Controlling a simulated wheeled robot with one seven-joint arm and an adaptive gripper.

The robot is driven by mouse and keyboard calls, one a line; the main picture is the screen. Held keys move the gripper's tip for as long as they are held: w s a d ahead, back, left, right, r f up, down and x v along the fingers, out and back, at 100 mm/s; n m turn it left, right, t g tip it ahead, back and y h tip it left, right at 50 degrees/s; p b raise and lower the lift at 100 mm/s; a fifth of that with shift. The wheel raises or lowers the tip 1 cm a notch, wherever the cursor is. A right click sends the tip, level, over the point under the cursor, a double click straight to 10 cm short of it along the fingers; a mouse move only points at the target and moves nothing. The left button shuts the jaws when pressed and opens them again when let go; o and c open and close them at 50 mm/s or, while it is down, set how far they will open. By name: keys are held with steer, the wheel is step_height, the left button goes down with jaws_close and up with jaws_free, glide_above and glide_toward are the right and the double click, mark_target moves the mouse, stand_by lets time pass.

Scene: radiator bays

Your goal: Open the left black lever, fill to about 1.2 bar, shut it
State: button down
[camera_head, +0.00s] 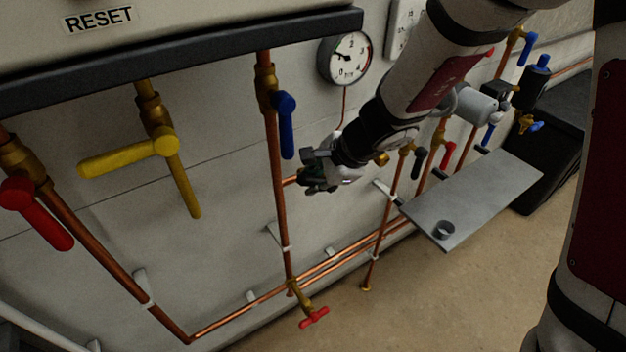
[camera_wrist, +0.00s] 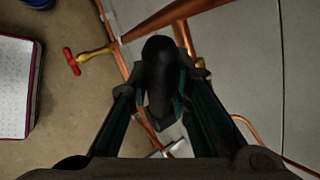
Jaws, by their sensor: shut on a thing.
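My gripper (camera_head: 312,176) is in front of the wall at the middle of the head view, below the gauge. In the wrist view its two fingers (camera_wrist: 160,92) are closed around a black lever (camera_wrist: 160,62), one finger on each side. This lever is hidden by the gripper in the head view. Another black lever (camera_head: 418,162) hangs on the pipework to the right, beside a red one. The round pressure gauge (camera_head: 344,58) is on the wall above the gripper. Its needle is too small to read exactly.
A blue lever (camera_head: 286,124) hangs left of my gripper. A yellow handle (camera_head: 130,156) and a red lever (camera_head: 38,214) are further left. A grey shelf (camera_head: 470,200) juts out at right. A small red tap (camera_head: 314,318) sits low; it also shows in the wrist view (camera_wrist: 72,61).

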steer(key=shift+d, duration=0.1)
steer(key=g+y, duration=0.1)
steer(key=w+d+r+m+g+y, duration=0.1)
steer(key=y, duration=0.1)
steer(key=shift+d+r, duration=0.1)
steer(key=shift+d, duration=0.15)
steer(key=y, duration=0.1)
steer(key=d+m+y, duration=0.1)
steer(key=shift+w+r+g+y+b, duration=0.25)
steer(key=shift+w+g+y+b, duration=0.05)
steer(key=shift+w+g+b, duration=0.1)
steer(key=shift+w+d+r+m+g+y+b, duration=0.1)
steer(key=shift+w+d+m+g+y+b, duration=0.25)
steer(key=shift+y, duration=0.4)
steer(key=shift+w+d+r+m+g+y+b, duration=0.1)
steer(key=shift+d+m+g+y+b, duration=0.25)
steer(key=shift+y, duration=0.4)
steer(key=c, duration=1.4)
jaws_free()
steer(key=shift+c, duration=0.2)
steer(key=shift+d+r, duration=0.1)
